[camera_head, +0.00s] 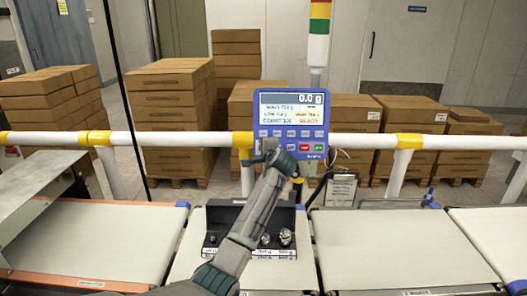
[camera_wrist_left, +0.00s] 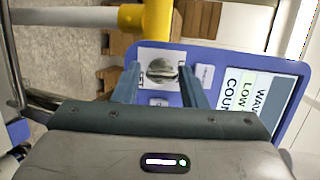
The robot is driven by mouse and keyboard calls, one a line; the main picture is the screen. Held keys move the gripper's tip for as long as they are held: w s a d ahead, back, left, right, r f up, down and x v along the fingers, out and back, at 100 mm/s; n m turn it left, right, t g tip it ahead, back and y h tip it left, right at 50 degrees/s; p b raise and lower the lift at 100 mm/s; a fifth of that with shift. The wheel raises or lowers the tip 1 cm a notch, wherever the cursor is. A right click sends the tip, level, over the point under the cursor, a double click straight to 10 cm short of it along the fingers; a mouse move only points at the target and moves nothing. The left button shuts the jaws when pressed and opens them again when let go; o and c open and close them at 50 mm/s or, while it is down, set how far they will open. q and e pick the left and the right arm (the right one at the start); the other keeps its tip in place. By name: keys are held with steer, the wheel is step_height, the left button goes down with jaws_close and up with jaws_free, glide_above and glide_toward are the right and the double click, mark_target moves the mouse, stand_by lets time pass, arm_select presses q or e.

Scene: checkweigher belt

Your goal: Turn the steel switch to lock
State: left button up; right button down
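The steel switch (camera_wrist_left: 162,70) is a round metal knob with a raised grip bar, on a white label plate at one corner of the blue indicator panel (camera_wrist_left: 215,52). In the left wrist view my left gripper (camera_wrist_left: 160,78) is open, with one finger on each side of the knob and a gap to both. I cannot tell how deep the fingertips reach. In the head view the blue panel (camera_head: 262,110) reads 0.0 g, and my left gripper (camera_head: 269,148) is at its lower left, hiding the switch. My right gripper is not in view.
A white rail (camera_head: 180,138) with yellow collars runs behind the belts. A black tray (camera_head: 219,215) with steel weights stands under my arm. The right belt (camera_head: 385,245) is clear.

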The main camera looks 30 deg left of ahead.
arm_select(q)
steer(key=shift+d, duration=0.1)
steer(key=b+v, duration=0.2)
steer(key=v, duration=0.8)
steer(key=shift+s+d+b, duration=0.2)
steer(key=shift+d+b, duration=0.05)
steer(key=shift+b, duration=0.15)
